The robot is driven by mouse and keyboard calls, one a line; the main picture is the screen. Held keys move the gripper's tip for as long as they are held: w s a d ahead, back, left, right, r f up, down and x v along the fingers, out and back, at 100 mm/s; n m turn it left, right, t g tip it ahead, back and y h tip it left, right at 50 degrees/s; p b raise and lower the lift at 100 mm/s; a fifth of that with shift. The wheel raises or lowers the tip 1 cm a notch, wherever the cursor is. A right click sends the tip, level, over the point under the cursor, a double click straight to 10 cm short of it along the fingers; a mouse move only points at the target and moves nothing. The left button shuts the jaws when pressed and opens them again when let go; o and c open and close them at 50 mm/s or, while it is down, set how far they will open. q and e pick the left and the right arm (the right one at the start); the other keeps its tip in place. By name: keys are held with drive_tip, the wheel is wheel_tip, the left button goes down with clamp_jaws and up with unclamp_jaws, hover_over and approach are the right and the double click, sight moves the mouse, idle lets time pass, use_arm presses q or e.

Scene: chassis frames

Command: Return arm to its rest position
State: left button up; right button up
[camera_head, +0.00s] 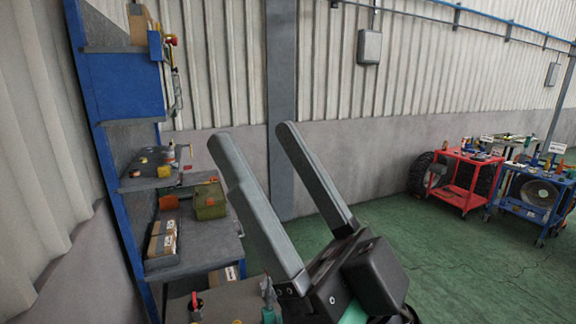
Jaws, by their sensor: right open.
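My right gripper (255,150) is large in the middle foreground of the head view. Its two long grey fingers point up and to the left and stand clearly apart. Nothing is between them. The black gripper body shows at the bottom, right of centre. The gripper hides part of the workbench and floor behind it. My left gripper is not in the view.
A blue-framed shelf unit (122,95) stands at the left, with a green box (209,201) and cartons on its lower shelf. A red cart (462,182) and a blue cart (522,212) stand at the right. Green floor (440,262) lies open between.

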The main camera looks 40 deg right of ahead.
wheel_tip(320, 180, up, 22)
drive_tip(key=d+h+p, duration=0.2)
drive_tip(key=p, duration=2)
wheel_tip(320, 180, down, 32)
drive_tip(key=b, duration=3.1)
drive_tip(key=shift+w+r+b, duration=0.15)
drive_tip(key=shift+b, duration=0.2)
drive_tip(key=shift+a, duration=0.1)
